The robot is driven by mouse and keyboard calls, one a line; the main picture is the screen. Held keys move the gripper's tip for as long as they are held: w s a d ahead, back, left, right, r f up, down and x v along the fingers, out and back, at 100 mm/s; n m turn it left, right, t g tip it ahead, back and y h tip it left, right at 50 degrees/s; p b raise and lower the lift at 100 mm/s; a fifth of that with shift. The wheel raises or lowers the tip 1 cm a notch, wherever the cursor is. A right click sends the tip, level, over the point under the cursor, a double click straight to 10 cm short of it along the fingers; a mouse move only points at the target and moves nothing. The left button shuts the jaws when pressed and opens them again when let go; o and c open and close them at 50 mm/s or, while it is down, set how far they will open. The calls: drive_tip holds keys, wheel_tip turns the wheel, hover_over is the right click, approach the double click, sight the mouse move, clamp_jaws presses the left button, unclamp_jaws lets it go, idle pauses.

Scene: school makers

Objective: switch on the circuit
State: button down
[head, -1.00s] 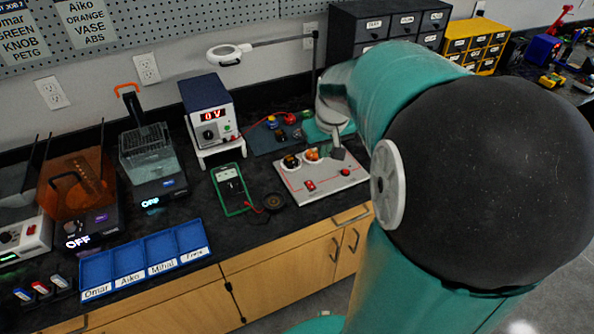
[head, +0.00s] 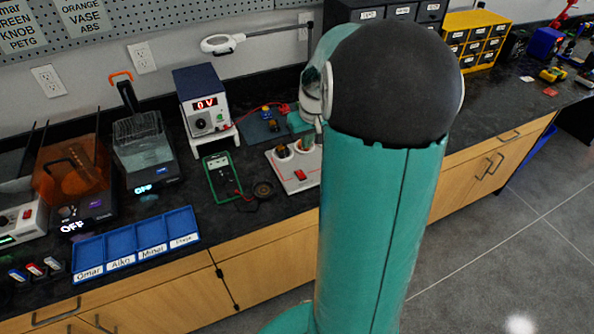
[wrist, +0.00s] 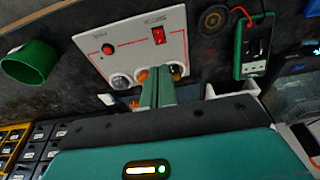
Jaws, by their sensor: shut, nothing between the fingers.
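The white circuit board (head: 291,187) lies on the dark bench, its right part hidden behind my arm in the head view. In the wrist view the board (wrist: 130,40) shows a red rocker switch (wrist: 158,37), a red round part (wrist: 108,49) and a row of round parts along its near edge, one orange (wrist: 141,75). My gripper (wrist: 160,72) is shut and empty, its green fingers over that row, apart from the rocker switch. I cannot tell whether the fingertips touch anything. The power supply (head: 205,88) reads 0 V.
A green multimeter (head: 222,178) lies left of the board, with a round dark part (head: 263,190) between them. A blue sorting tray (head: 137,240) is at the front left. A green cup (wrist: 30,65) shows in the wrist view. A lamp arm (head: 222,43) reaches over the back.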

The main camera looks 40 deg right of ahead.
sight(302, 176)
drive_tip(key=shift+w+f, duration=0.1)
drive_tip(key=shift+f, duration=0.05)
drive_tip(key=shift+d, duration=0.1)
drive_tip(key=x, duration=0.8)
drive_tip(key=s+x, duration=0.1)
drive_tip(key=x, duration=0.4)
drive_tip(key=shift+s+a+f, duration=0.1)
drive_tip(key=shift+a, duration=0.15)
drive_tip(key=shift+f, duration=0.45)
drive_tip(key=shift+s+f, duration=0.15)
drive_tip(key=shift+f, duration=0.2)
drive_tip(key=shift+r, duration=0.15)
drive_tip(key=shift+w+d+r, duration=0.15)
drive_tip(key=shift+w+r, duration=0.1)
drive_tip(key=shift+w, duration=0.5)
